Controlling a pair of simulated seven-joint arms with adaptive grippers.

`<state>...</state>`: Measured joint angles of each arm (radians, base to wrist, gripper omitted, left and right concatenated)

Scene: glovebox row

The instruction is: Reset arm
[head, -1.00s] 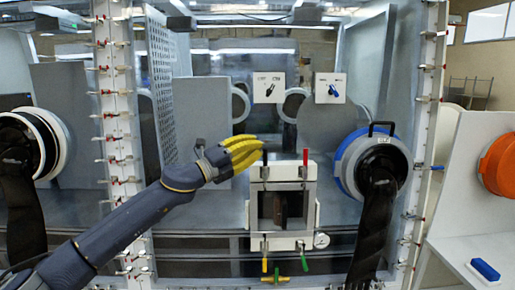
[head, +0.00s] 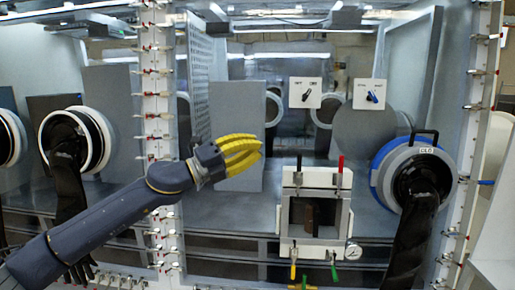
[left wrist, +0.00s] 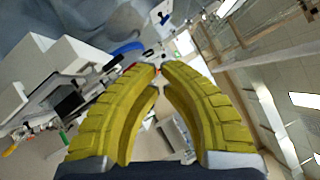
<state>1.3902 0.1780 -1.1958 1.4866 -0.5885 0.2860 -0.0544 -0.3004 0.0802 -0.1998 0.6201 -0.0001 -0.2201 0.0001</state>
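My left arm reaches in from the left of the head view. Its gripper (head: 258,148) has yellow ridged fingers and hangs in front of the glovebox, left of and above the small white-framed box. In the left wrist view the gripper's fingers (left wrist: 160,67) curve together and their tips meet, with nothing held between them. My right gripper is not in view.
The white-framed box (head: 285,235) has red and black upright handles. A blue-ringed glove port (head: 382,178) with a black glove is at right. A white-ringed port (head: 108,140) is at left. Two switch plates, one at left (head: 296,93) and one at right (head: 360,94), hang above.

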